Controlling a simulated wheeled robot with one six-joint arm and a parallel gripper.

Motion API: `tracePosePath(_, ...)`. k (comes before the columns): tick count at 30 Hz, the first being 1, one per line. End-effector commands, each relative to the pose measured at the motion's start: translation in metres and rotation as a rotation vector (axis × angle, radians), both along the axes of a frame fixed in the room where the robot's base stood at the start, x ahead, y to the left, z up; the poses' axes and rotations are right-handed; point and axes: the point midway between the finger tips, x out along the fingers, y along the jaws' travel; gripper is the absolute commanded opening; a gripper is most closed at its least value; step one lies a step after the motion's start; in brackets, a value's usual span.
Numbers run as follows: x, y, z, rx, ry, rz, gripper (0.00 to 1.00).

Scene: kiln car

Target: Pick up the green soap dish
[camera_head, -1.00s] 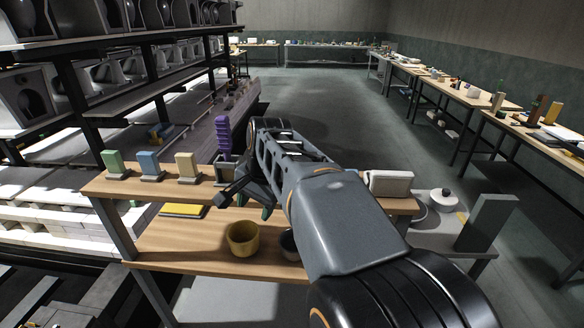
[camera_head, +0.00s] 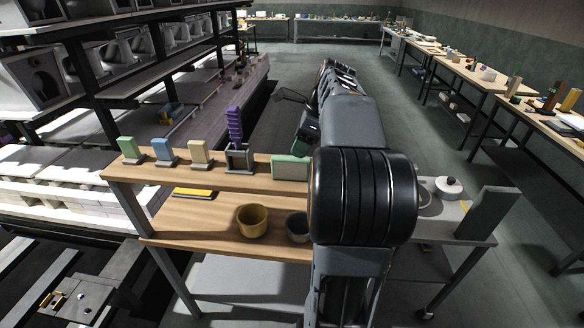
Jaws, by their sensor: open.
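A pale green upright piece (camera_head: 131,149) stands in a small grey holder at the left end of the wooden upper shelf. A second pale green piece (camera_head: 290,168), low and wide, sits on the same shelf, its right end cut off by my arm. I cannot tell which of the two is the soap dish. My gripper (camera_head: 297,118) is open, seen beyond the shelf's back edge, partly hidden by my own arm. It appears empty and apart from both green pieces.
Below are a yellow bowl (camera_head: 252,222) and a grey cup (camera_head: 298,228). A grey upright block (camera_head: 488,212) stands at right.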

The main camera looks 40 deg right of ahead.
Motion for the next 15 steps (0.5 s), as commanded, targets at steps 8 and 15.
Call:
tracePosePath(8, 0.006, 0.005, -0.014, 0.001, 0.001, 0.003, 0.55)
tracePosePath(15, 0.017, 0.014, -0.043, 0.000, 0.001, 0.004, 0.55)
